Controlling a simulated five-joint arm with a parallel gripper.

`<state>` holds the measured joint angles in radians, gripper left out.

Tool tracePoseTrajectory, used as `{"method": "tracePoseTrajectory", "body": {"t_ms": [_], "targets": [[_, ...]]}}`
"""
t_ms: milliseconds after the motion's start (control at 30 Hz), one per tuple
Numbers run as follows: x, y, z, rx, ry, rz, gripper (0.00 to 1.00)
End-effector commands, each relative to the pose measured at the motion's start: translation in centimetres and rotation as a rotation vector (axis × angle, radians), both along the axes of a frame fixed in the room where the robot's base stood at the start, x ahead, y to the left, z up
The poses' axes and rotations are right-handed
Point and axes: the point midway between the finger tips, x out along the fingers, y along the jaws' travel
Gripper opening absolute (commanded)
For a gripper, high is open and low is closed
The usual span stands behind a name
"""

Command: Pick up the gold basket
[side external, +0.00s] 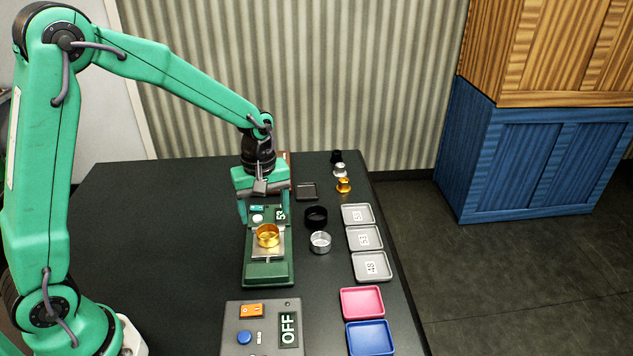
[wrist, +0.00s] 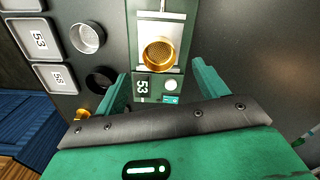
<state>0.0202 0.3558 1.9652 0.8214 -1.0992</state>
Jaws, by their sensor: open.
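The gold basket (side external: 268,236) is a short round cup with a mesh bottom. It sits upright on the silver plate of a green scale (side external: 268,274), and it also shows in the wrist view (wrist: 158,53) near the top centre. My gripper (side external: 263,212) is above the back part of the scale, behind the basket in the side view. Its two green fingers are apart and empty in the wrist view (wrist: 162,85), with the scale's display and buttons between them.
A black basket (side external: 316,216) and a silver basket (side external: 320,242) stand right of the scale. Grey numbered trays (side external: 386,265), a pink tray (side external: 380,303) and a blue tray (side external: 388,339) line the table's right edge. A grey OFF box (side external: 232,344) stands in front. The table's left side is clear.

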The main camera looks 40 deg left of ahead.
Motion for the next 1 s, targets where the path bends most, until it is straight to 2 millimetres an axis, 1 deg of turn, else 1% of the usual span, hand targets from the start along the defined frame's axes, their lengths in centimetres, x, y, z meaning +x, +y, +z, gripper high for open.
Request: {"method": "tracePoseTrajectory", "body": {"t_ms": [100, 167, 467, 567, 833, 1000], "targets": [[-0.1, 0.0, -1.1, 0.0, 0.002, 0.0, 0.72], [0.0, 0.0, -1.4, 0.0, 0.001, -0.001, 0.72], [0.0, 0.0, -1.9, 0.0, 0.0, -0.001, 0.72], [0.0, 0.0, -2.6, 0.0, 0.002, -0.001, 0.72], [0.2, 0.0, -5.6, 0.0, 0.002, -0.001, 0.72], [0.2, 0.0, -6.7, 0.0, 0.0, -0.001, 0.72]]}}
